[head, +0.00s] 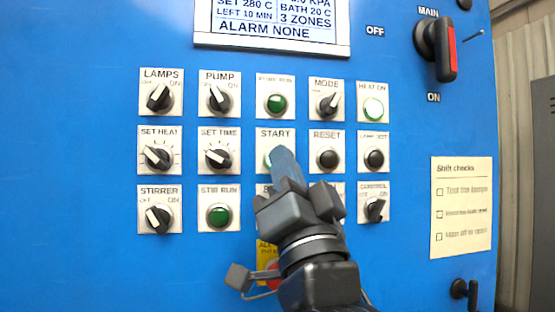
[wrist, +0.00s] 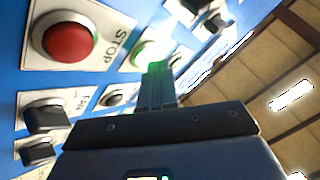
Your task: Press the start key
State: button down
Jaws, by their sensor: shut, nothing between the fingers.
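The START key (head: 268,157) is a round green button on a white plate in the middle row of the blue panel. In the head view my gripper (head: 279,158) covers most of it, with the closed fingertips over its right part. In the wrist view the green key (wrist: 148,52) shows just beyond my shut fingertips (wrist: 156,72), which have a green glow on them. The fingertips are at the key or very close to it; I cannot tell whether they touch or press it. Nothing is held.
The red STOP button (wrist: 68,42) is close by, hidden behind my gripper in the head view. The RESET button (head: 327,159) and SET TIME knob (head: 218,156) flank START. The HEAT ON lamp (head: 373,110) looks bright. The display (head: 272,25) reads ALARM NONE.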

jog(key=shift+s, duration=0.1)
jog(key=shift+s+d, duration=0.2)
jog(key=shift+s, duration=0.45)
jog(key=shift+s, duration=0.1)
jog(key=shift+s+d+p, duration=0.2)
jog(key=shift+s+d, duration=0.05)
jog(key=shift+s, duration=0.55)
jog(key=shift+s+d+p, duration=0.2)
jog(key=shift+s, duration=0.55)
jog(key=shift+s+d+p, duration=0.2)
jog(key=shift+s+d, duration=0.05)
jog(key=shift+s, duration=0.55)
jog(key=shift+f, duration=0.15)
